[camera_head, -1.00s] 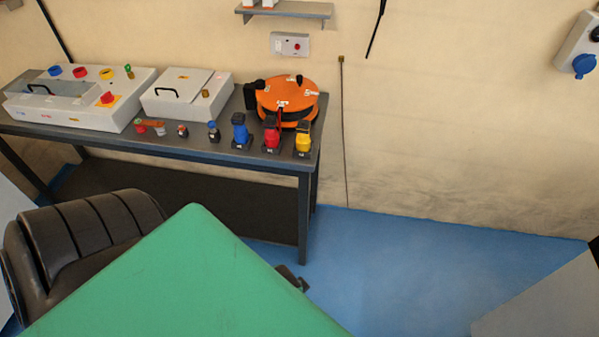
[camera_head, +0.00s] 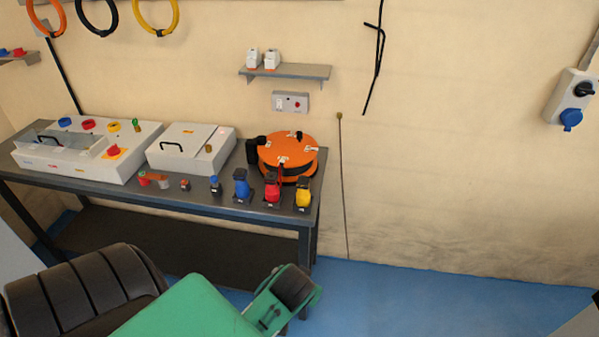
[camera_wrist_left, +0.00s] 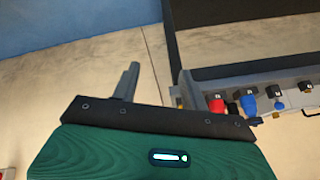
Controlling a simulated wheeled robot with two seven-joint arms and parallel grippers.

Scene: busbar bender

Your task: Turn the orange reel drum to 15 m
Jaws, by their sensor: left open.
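The orange reel drum (camera_head: 287,150) sits at the right end of the grey bench in the head view. Its round orange top carries small white labels and a dark knob. A black block (camera_head: 257,150) stands at its left side. I cannot make out the drum in the left wrist view. My left gripper (camera_wrist_left: 156,78) shows there with two grey fingers apart and nothing between them. In the head view my green left arm is in the foreground, well in front of the bench; its fingertips do not show. My right gripper is not in view.
Blue (camera_head: 241,187), red (camera_head: 272,190) and yellow (camera_head: 303,194) connectors stand along the bench's front edge before the drum. A white lidded box (camera_head: 190,150) is left of it. A shelf (camera_head: 285,72) and socket box (camera_head: 291,102) hang above. Blue floor (camera_head: 400,300) lies clear at right.

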